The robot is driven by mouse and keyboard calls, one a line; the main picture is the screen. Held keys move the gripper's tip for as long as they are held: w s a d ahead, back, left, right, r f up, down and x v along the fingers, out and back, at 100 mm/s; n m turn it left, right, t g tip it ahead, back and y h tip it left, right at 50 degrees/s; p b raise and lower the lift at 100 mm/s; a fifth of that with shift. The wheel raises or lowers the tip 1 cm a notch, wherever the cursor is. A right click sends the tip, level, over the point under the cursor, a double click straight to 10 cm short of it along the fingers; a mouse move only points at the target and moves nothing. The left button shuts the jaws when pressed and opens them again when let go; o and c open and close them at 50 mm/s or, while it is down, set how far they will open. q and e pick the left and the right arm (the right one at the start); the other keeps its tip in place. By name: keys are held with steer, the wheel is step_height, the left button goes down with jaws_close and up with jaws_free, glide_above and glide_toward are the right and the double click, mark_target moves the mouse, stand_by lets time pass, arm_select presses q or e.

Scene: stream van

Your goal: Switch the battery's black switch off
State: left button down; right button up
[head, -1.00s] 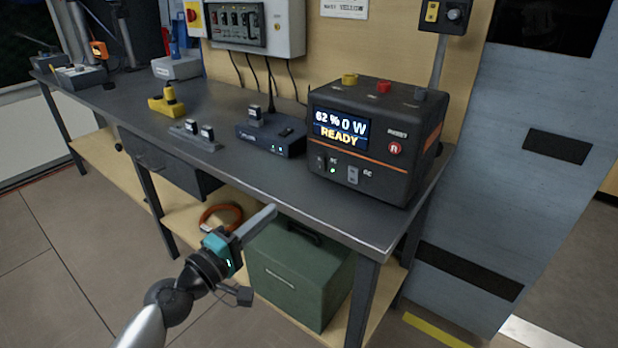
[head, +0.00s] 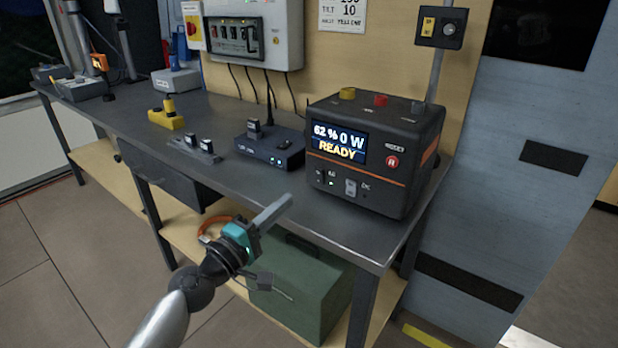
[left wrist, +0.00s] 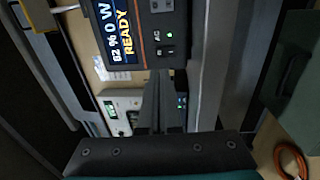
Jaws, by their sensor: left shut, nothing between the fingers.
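The battery (head: 395,135) is a black box with an orange stripe at the right end of the bench; its screen reads 62 %, 0 W, READY. Its small black switch (head: 320,177) is low on the front, left of the AC label and a small lit lamp. It also shows in the left wrist view (left wrist: 165,51), beside a green lamp. My right gripper is out of view.
The bench (head: 225,178) has its front edge between my left arm and the battery. A dark router-like box (head: 270,147) stands left of the battery. A green case (head: 305,285) and an orange cable (left wrist: 290,160) are below. Air before the battery's front is clear.

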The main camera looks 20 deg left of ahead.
mark_target(318, 172)
arm_select(q)
steer(key=x, duration=0.7)
steer(key=shift+w+r, duration=0.1)
steer(key=shift+w, duration=0.1)
steer(key=shift+x, duration=0.75)
steer(key=shift+w+d, duration=0.1)
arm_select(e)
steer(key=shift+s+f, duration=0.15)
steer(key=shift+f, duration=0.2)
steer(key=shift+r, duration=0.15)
